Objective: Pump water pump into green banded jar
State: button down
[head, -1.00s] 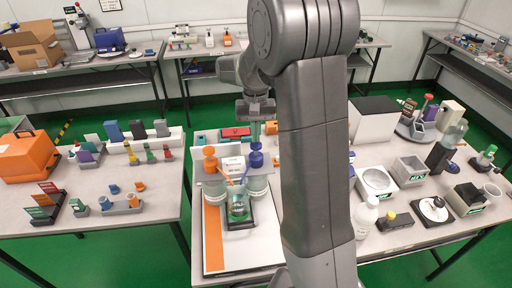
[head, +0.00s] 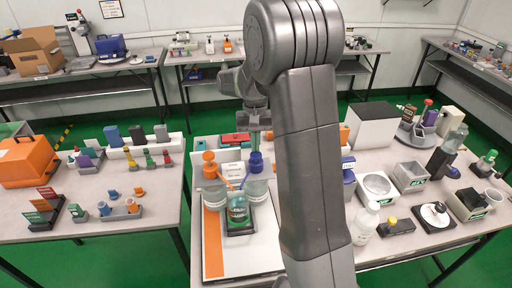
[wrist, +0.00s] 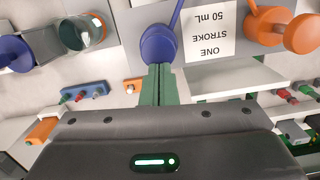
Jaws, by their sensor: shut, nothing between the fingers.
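The pump stand has an orange pump (head: 209,157) on the left and a blue pump (head: 256,161) on the right, each on a clear jar. Their thin spouts slant toward a glass jar (head: 237,212) in front, which looks teal inside; its band is too small to make out. The blue pump head (wrist: 157,43) and the orange pump head (wrist: 298,33) flank a "ONE STROKE 50 mL" label in the wrist view. My gripper (wrist: 159,70) is shut and empty, its green fingertips at the blue head. I cannot tell whether they touch it.
A white bottle (head: 365,222), metal boxes and several testers crowd the table's right side. A separate left table holds an orange case (head: 27,158) and small items. A gap separates the tables.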

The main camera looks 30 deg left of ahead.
jog(key=shift+w+a+r, duration=0.25)
jog(key=shift+w+a, duration=0.2)
jog(key=shift+w, duration=0.2)
notch_tip(320, 180, up, 14)
jog(key=w, duration=0.1)
jog(key=shift+a+f, duration=0.15)
jog(key=shift+a, duration=0.25)
dwell(0.4)
